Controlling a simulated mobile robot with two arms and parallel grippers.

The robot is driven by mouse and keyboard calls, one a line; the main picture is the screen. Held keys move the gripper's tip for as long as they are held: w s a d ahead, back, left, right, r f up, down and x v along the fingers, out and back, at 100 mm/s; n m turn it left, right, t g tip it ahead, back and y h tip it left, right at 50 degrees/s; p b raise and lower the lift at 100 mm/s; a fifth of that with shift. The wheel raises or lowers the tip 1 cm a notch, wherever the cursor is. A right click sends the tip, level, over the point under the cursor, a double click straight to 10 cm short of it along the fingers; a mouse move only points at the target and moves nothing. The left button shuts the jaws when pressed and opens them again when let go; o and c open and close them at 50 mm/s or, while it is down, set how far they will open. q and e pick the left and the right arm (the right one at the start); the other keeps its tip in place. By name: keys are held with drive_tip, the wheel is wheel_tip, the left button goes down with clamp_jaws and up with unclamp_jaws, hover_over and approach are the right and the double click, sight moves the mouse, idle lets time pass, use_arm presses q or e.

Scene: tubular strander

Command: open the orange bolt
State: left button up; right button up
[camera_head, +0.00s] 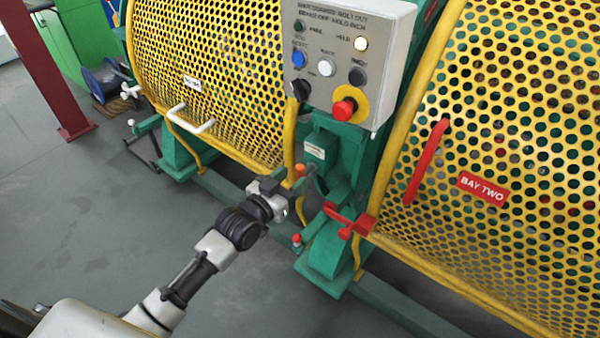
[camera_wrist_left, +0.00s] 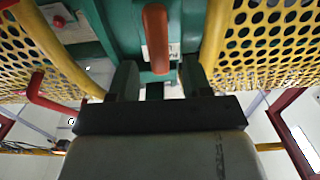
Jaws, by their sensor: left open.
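The orange bolt (camera_head: 300,169) shows as a small orange knob on the green frame between the two yellow guards, just past my left gripper. In the left wrist view the bolt (camera_wrist_left: 155,38) is an orange rounded bar, in line with the gap between the fingers. My left gripper (camera_head: 284,184) is open; its two dark fingers also show in the left wrist view (camera_wrist_left: 158,82). The bar's end reaches near the fingertips, but I cannot tell whether it lies between them. No contact is visible. My right gripper is not in view.
A red bolt (camera_head: 346,220) sits right of the gripper, near a red handle (camera_head: 427,162) on the guard marked BAY TWO. A grey control box (camera_head: 345,60) with a red button hangs above. The left guard has a white handle (camera_head: 190,118). Grey floor (camera_head: 80,220) is clear at left.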

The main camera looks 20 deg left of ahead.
sight(297, 174)
use_arm(q)
drive_tip(key=shift+x, duration=1.85)
clamp_jaws()
